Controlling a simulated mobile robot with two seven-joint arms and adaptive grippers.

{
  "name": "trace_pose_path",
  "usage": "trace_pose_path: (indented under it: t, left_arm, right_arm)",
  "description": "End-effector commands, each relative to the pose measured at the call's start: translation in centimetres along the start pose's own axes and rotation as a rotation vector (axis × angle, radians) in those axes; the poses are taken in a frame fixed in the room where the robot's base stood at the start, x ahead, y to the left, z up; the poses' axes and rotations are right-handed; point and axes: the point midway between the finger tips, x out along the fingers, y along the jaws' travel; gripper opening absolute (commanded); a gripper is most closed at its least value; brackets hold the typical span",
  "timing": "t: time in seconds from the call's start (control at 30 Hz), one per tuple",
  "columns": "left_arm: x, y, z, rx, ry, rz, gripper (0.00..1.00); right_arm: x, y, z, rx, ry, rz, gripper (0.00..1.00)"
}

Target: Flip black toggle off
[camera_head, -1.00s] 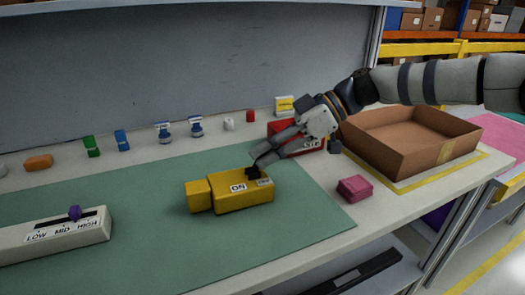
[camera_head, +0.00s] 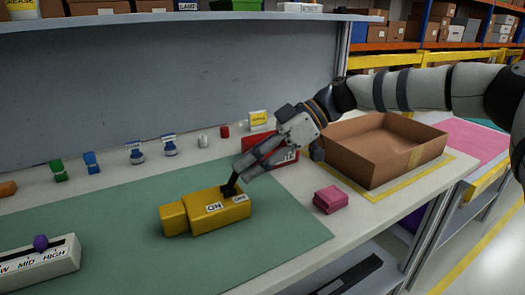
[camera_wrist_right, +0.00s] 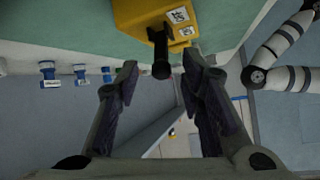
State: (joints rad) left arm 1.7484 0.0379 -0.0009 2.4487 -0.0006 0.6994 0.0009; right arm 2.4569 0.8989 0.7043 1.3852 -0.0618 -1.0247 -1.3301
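The black toggle (camera_head: 229,188) stands on top of the yellow switch box (camera_head: 220,210), near its ON and OFF labels, on the green mat. In the right wrist view the black toggle (camera_wrist_right: 160,58) sticks out from the box, between and beyond the fingertips. My right gripper (camera_head: 240,172) reaches in from the right, right at the toggle in the head view. I cannot tell contact or which way the toggle leans. My left gripper is in neither view.
A slider box (camera_head: 40,262) with a purple knob is at the left. A pink block (camera_head: 330,199) and a brown open carton (camera_head: 385,165) are at the right. A red box (camera_head: 283,158) sits behind my gripper. Small coloured parts line the back; the mat around is clear.

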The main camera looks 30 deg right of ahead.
Motion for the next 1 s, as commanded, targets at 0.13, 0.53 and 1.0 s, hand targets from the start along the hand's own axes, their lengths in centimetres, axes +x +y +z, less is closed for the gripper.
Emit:
trace_pose_path:
  t: [0.13,0.53,1.0]
  left_arm:
    - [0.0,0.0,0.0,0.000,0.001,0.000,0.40]
    - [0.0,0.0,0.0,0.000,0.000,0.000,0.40]
    - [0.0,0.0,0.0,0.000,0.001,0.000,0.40]
  right_arm:
    - [-4.4,0.1,-0.1,0.000,0.005,0.006,0.35]
    - [-9.9,0.0,0.0,0.001,0.001,0.001,0.35]
    - [-9.8,0.0,0.0,0.002,0.001,0.001,0.35]
